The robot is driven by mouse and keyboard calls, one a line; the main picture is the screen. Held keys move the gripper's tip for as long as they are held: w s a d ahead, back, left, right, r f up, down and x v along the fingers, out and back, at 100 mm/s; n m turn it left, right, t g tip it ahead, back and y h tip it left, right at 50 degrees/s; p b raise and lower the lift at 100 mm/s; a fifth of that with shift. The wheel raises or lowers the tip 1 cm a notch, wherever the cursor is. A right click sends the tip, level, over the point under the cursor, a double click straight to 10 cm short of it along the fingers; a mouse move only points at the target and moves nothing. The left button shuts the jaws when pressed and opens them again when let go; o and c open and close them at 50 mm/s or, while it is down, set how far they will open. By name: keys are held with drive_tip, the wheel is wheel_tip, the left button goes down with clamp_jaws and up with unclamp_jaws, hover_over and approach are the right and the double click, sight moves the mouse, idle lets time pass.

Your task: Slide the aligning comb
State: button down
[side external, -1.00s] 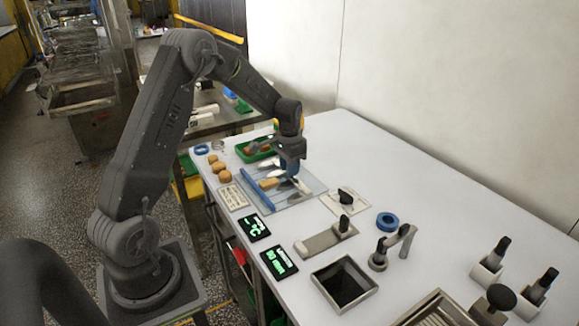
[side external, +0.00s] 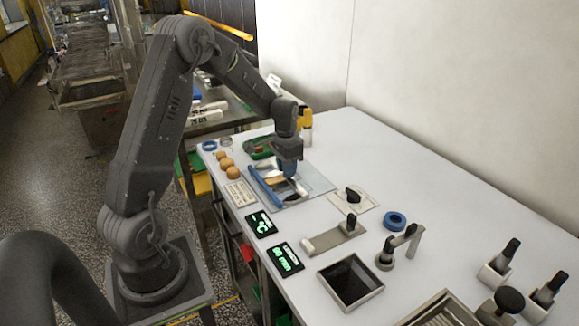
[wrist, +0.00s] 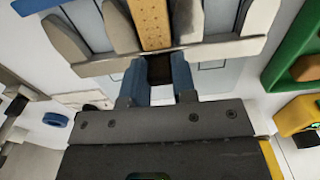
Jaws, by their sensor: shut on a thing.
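My gripper (wrist: 160,82) has its blue fingers shut around a dark block, which I take to be the handle of the aligning comb (wrist: 225,49). The comb shows as a pale crossbar just beyond the fingers. Beyond it lie a dotted tan bar (wrist: 152,22) and several pale grey rounded pieces, one at the left (wrist: 66,42); whether these are comb teeth or loose pieces I cannot tell. A blue bar (side external: 264,187) runs along the board's left side.
Several brown balls (side external: 227,163) sit left of the board, and a green tray (side external: 258,150) lies behind it. A label plate (side external: 240,193) and dark displays (side external: 262,223) are in front. A knob plate (side external: 352,198) and blue ring (side external: 395,219) stand to the right.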

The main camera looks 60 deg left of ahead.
drive_tip(key=shift+s, duration=0.3)
drive_tip(key=c, duration=1.3)
unclamp_jaws()
drive_tip(key=o, duration=0.4)
drive_tip(key=shift+w, duration=0.1)
wheel_tip(320, 180, up, 14)
drive_tip(key=shift+f, duration=0.1)
